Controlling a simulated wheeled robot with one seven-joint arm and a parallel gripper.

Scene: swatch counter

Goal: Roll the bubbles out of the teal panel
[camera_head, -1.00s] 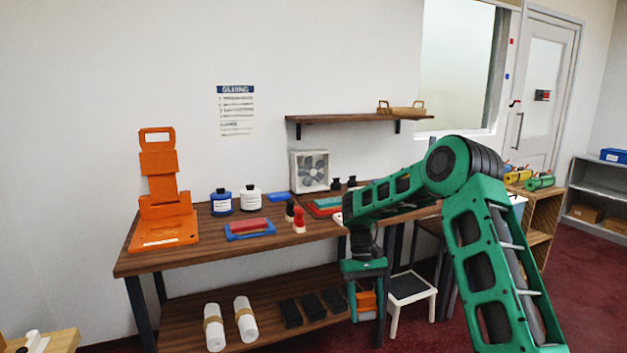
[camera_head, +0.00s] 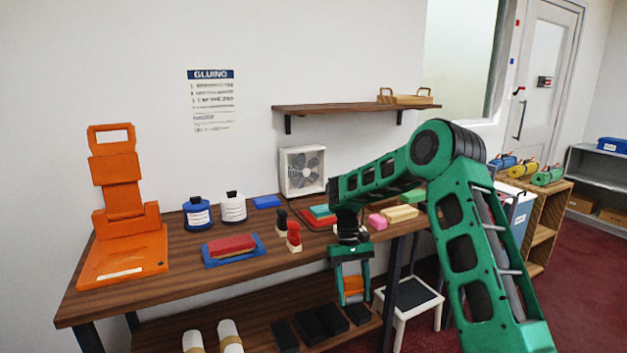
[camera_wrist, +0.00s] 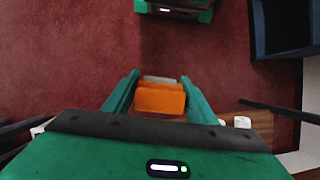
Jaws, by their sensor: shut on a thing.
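A teal panel (camera_head: 322,211) lies on a red tray (camera_head: 309,219) on the workbench, partly behind my arm. My gripper (camera_head: 352,297) hangs pointing down at the bench's front edge, below the level of the top. It is shut on an orange block-like thing (camera_head: 353,287). In the wrist view my gripper (camera_wrist: 160,92) has the orange thing (camera_wrist: 160,99) between its two green fingers, with a grey part (camera_wrist: 160,79) beyond it. I cannot tell whether it is a roller. Bubbles are too small to make out.
On the bench (camera_head: 180,276) are a red block on a blue tray (camera_head: 258,254), red-handled (camera_head: 293,236) and black-handled tools, two bottles, an orange stand (camera_head: 125,250), a fan (camera_head: 303,171), and pink (camera_head: 377,221) and tan blocks. A white stool (camera_head: 407,295) stands right of my gripper.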

